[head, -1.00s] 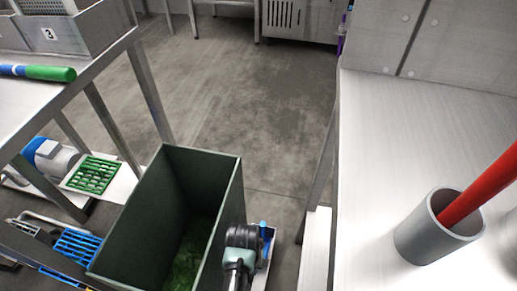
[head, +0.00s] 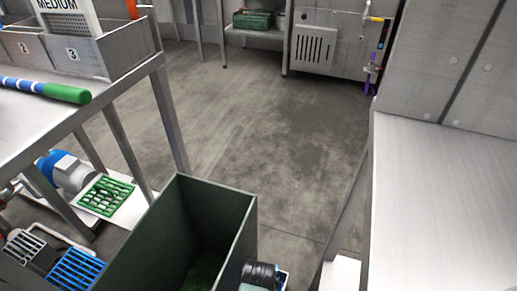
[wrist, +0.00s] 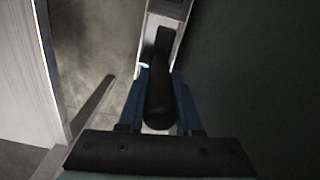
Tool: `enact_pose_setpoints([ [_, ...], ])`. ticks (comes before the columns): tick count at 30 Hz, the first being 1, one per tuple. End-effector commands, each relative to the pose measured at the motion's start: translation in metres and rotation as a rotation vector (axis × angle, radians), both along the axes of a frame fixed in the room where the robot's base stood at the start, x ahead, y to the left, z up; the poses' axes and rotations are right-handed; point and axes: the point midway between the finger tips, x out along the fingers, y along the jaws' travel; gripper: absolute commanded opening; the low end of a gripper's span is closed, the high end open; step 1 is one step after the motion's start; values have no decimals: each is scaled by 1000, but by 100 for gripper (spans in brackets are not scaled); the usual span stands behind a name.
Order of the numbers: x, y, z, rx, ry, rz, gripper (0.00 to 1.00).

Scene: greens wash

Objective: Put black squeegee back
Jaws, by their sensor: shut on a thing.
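My gripper (wrist: 160,92) is shut on a black handle, the black squeegee (wrist: 159,98), in the wrist view. The blue fingers press on either side of the handle, and its rounded end points toward the wrist. The squeegee's far part lies over a pale, light-grey surface (wrist: 168,12); I cannot tell whether it touches it. In the head view only part of my wrist shows at the bottom, right of the dark green bin (head: 247,225). The squeegee is hidden there.
A steel table (head: 25,135) at left bears a green-and-blue handle (head: 60,93) and numbered grey bins (head: 85,55). A green grate (head: 106,196) and a blue grate (head: 77,270) lie low at left. A bare steel counter (head: 450,200) stands at right. The middle floor is clear.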

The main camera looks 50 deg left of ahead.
Motion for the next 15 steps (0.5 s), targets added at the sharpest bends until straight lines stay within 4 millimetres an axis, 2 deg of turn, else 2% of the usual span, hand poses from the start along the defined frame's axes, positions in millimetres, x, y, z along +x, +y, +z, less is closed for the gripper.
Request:
enact_pose_setpoints([
  [1,1,0,-9,1,-1,0,0],
  [15,1,0,-56,1,-2,-1,0],
])
